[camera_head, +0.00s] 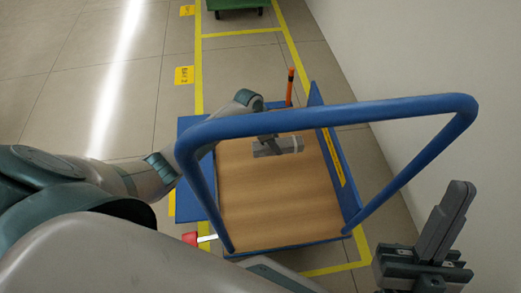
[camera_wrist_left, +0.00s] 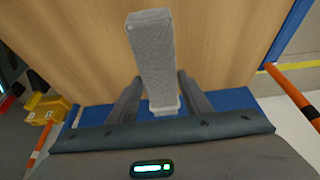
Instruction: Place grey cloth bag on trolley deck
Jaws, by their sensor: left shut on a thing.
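The trolley deck (camera_head: 270,205) is a bare wood-brown board with blue edges, below a blue push handle (camera_head: 330,112). It also fills the back of the left wrist view (camera_wrist_left: 80,40). The grey cloth bag (camera_wrist_left: 152,55) is a narrow, textured grey block between my left fingers. It shows small over the far part of the deck in the head view (camera_head: 291,145). My left gripper (camera_head: 268,147) is shut on it; whether the bag touches the board I cannot tell. My right gripper (camera_head: 445,222) looks shut and empty, to the right of the trolley.
The blue handle arches over the near part of the deck. An orange post (camera_head: 290,86) stands beyond the far edge. A red and white item (camera_head: 196,239) is at the near left. A white wall (camera_head: 420,50) is on the right. Yellow lines mark the floor.

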